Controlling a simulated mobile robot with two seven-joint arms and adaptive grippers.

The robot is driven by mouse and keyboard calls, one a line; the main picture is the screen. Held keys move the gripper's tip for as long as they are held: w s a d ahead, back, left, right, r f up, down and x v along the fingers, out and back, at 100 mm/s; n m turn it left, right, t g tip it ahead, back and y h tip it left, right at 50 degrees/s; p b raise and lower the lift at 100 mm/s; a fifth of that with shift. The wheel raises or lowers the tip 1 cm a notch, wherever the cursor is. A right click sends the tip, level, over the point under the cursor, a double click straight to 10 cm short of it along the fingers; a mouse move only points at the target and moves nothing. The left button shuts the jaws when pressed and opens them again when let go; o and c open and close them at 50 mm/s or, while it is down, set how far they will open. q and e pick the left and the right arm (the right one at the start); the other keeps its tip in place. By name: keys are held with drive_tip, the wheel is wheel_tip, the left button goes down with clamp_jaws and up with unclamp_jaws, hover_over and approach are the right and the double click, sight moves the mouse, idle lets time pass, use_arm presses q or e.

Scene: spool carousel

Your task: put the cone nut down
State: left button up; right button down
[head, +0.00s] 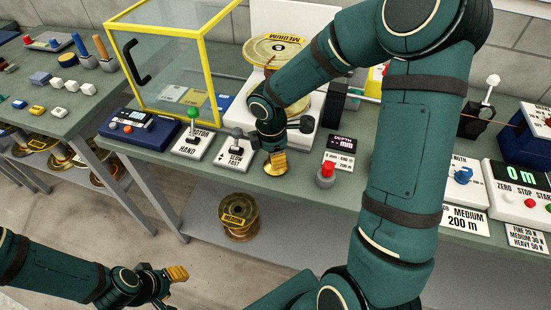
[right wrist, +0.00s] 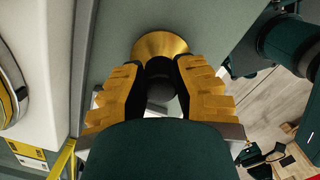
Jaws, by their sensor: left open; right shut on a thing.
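The cone nut (right wrist: 160,44) is brass-coloured with a flared round rim and a dark middle. It sits between the yellow fingertips of my right gripper (right wrist: 160,82) in the right wrist view, against the green bench top. In the head view my right gripper (head: 276,163) points down at the bench near its front edge, right of the slow/fast lever. There I cannot separate the nut from the yellow fingers, nor tell whether it touches the bench. My left gripper (head: 172,286) is open and empty, low at the left, away from the bench.
A "MEDIUM" spool (head: 272,47) stands on the white machine behind my right arm. The slow/fast lever box (head: 236,152) and a red button (head: 325,174) flank the right gripper. A yellow-framed clear guard (head: 160,75) stands left.

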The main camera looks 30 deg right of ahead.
drive_tip(key=shift+f, duration=0.2)
drive_tip(key=c, duration=0.8)
unclamp_jaws()
drive_tip(key=r+p, duration=0.1)
drive_tip(key=r, duration=0.3)
drive_tip(key=r+p, duration=0.1)
drive_tip(key=r, duration=0.3)
drive_tip(key=a+r+p, duration=0.1)
drive_tip(key=r, duration=0.3)
drive_tip(key=shift+w+r, duration=0.1)
